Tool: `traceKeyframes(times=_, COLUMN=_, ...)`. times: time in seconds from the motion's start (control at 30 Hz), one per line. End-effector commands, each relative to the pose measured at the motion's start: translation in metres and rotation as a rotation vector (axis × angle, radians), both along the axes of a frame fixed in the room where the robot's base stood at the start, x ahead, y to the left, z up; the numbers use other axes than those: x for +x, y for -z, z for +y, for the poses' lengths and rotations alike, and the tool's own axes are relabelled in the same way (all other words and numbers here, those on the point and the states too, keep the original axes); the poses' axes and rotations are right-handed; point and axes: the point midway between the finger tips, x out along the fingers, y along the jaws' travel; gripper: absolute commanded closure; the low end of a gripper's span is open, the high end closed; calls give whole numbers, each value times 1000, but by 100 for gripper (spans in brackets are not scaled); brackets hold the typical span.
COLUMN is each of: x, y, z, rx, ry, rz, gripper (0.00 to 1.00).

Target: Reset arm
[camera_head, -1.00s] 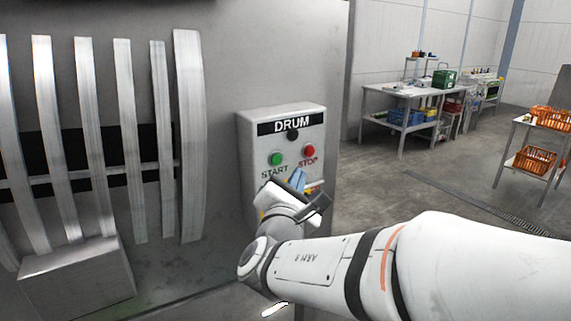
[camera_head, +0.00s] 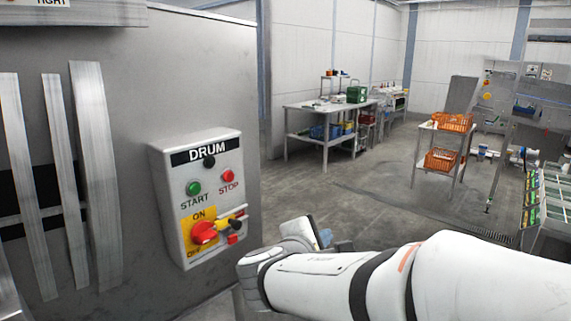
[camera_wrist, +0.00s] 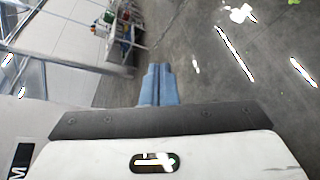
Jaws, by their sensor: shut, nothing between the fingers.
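My gripper (camera_head: 325,237) is to the right of the drum control box in the head view, apart from it and partly hidden by my own wrist. In the wrist view its blue fingers (camera_wrist: 159,84) are together with nothing between them. The drum control box (camera_head: 203,196) is on the grey machine. It has a green START button (camera_head: 193,188), a red STOP button (camera_head: 228,176) and a red rotary switch (camera_head: 203,233) on a yellow plate marked ON.
Metal slats (camera_head: 95,170) line the machine at left. A work table (camera_head: 325,108) with a green crate (camera_head: 356,94) stands at the back. A cart with orange baskets (camera_head: 441,160) stands at right. Open floor (camera_head: 340,200) lies between.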

Motion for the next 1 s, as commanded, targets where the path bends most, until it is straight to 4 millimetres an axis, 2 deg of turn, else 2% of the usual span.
traceKeyframes(times=0.03, x=-11, y=11, z=-29, rx=83, ry=99, rz=38, gripper=100)
traceKeyframes(times=0.1, x=-29, y=28, z=-60, rx=211, ry=232, rz=91, gripper=100)
traceKeyframes(times=0.2, x=-60, y=53, z=-94, rx=403, ry=417, rz=153, gripper=100)
traceKeyframes(times=0.33, x=-102, y=81, z=-116, rx=670, ry=647, rz=204, gripper=100)
traceKeyframes(times=0.5, x=-147, y=106, z=-118, rx=1037, ry=918, rz=225, gripper=100)
traceKeyframes(times=0.6, x=-163, y=113, z=-111, rx=1233, ry=1042, rz=216, gripper=100)
traceKeyframes(times=0.8, x=-175, y=115, z=-97, rx=1482, ry=1179, rz=190, gripper=100)
traceKeyframes(times=1.0, x=-176, y=115, z=-93, rx=1535, ry=1204, rz=185, gripper=100)
